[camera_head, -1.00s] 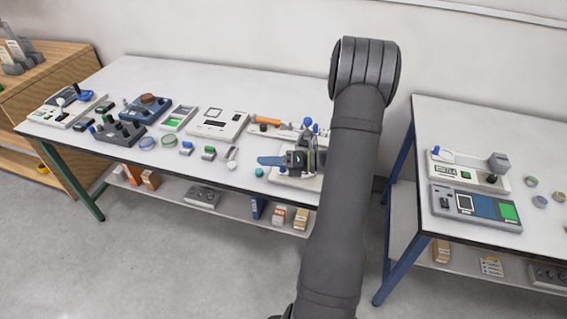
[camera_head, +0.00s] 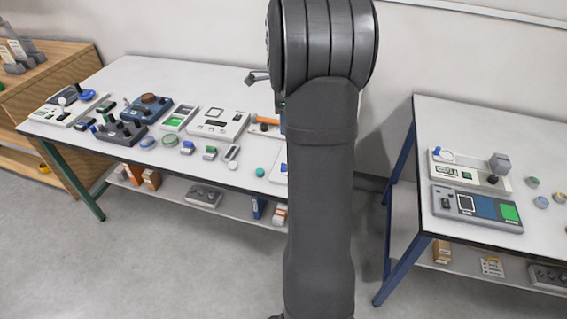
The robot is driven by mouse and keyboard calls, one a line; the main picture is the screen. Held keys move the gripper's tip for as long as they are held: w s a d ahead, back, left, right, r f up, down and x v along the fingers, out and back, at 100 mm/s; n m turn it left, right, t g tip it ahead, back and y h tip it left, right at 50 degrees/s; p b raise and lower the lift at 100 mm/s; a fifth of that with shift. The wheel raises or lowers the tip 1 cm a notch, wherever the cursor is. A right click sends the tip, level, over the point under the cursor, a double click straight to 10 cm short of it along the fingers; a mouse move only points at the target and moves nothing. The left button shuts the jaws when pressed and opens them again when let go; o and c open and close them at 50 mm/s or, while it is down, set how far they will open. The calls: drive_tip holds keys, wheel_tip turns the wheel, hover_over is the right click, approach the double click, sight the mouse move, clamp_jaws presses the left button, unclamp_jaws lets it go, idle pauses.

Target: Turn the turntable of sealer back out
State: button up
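I cannot tell for sure which device is the sealer, and no label on it can be read. A pale station (camera_head: 280,174) at the table's right end is mostly hidden behind my arm. A blue device with a brown round disc (camera_head: 149,99) stands on the left half of the table. A pale unit with a blue round part (camera_head: 87,96) is at the far left. My gripper (camera_head: 257,77) is mostly hidden behind my wrist; only a small grey part sticks out to the left, raised above the table. Its opening and anything in it cannot be seen.
The long white table (camera_head: 210,82) also holds a dark knobbed box (camera_head: 121,133), a pale scale-like device (camera_head: 215,123) and small rings and blocks along its front. A second table (camera_head: 480,125) at right carries two devices. The gap between tables is clear.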

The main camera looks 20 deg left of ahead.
wheel_tip(320, 180, down, 17)
drive_tip(key=shift+f, duration=0.15)
idle(0.4)
clamp_jaws()
